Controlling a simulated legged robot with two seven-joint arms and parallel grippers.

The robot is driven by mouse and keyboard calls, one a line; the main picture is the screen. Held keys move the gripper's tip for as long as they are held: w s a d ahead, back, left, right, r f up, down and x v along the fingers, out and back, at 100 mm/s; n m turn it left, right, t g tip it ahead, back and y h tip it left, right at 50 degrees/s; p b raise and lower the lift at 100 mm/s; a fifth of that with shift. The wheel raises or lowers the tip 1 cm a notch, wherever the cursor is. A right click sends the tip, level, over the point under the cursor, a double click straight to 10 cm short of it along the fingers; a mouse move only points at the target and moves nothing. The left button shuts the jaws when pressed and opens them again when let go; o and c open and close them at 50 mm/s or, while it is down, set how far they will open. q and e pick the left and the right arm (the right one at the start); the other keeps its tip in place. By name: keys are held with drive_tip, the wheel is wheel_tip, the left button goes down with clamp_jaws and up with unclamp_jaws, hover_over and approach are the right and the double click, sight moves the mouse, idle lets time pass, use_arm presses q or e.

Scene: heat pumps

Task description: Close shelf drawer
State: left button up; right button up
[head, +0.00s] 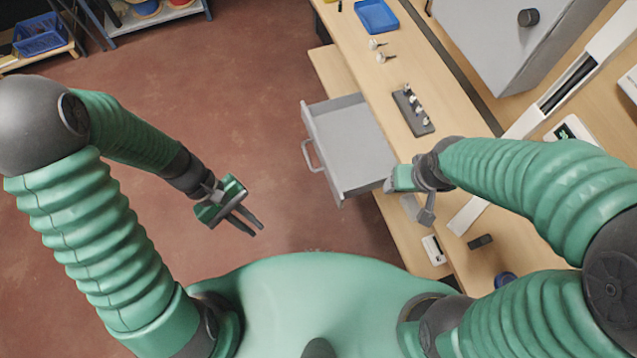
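A grey drawer (350,150) stands pulled out to the left from under the wooden workbench. Its inside looks empty. Its handle (311,156) is on the left-facing front panel. My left gripper (256,231) hangs over the floor, to the lower left of the drawer and clear of it. Its two dark fingers show a gap and hold nothing. My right gripper (422,216) is just right of the drawer's near corner, over the bench edge. I cannot tell whether it touches the drawer, or how far apart its fingers are.
The wooden workbench (345,30) runs along the right. On it are a blue tray (376,16), a dark holder with small parts (412,110) and a large grey box (505,45). A blue crate (40,34) is at the far left. The red-brown floor left of the drawer is clear.

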use_arm(q)
drive_tip(key=d+f+n+h+b, duration=0.1)
drive_tip(key=f, duration=0.1)
drive_tip(key=w+d+f+n+h+b, duration=0.1)
drive_tip(key=f+h, duration=0.1)
drive_tip(key=f, duration=0.1)
drive_tip(key=d+f+n+h+b, duration=0.1)
drive_tip(key=f+n, duration=0.1)
drive_tip(key=shift+w+d+f+h, duration=0.1)
drive_tip(key=shift+w+f+h, duration=0.2)
clamp_jaws()
drive_tip(key=n+t+h+b, duration=0.6)
drive_tip(key=n+t+h, duration=0.1)
drive_tip(key=n+t, duration=0.3)
approach(328, 176)
drive_tip(key=p+x, duration=0.1)
drive_tip(key=x, duration=0.5)
drive_tip(key=shift+w, duration=0.15)
drive_tip(key=shift+d, duration=0.4)
use_arm(e)
drive_tip(key=s+x, duration=0.2)
drive_tip(key=x, duration=0.9)
drive_tip(key=shift+a+f, duration=0.15)
drive_tip(key=shift+f, duration=0.35)
use_arm(q)
drive_tip(key=shift+w+d, duration=0.1)
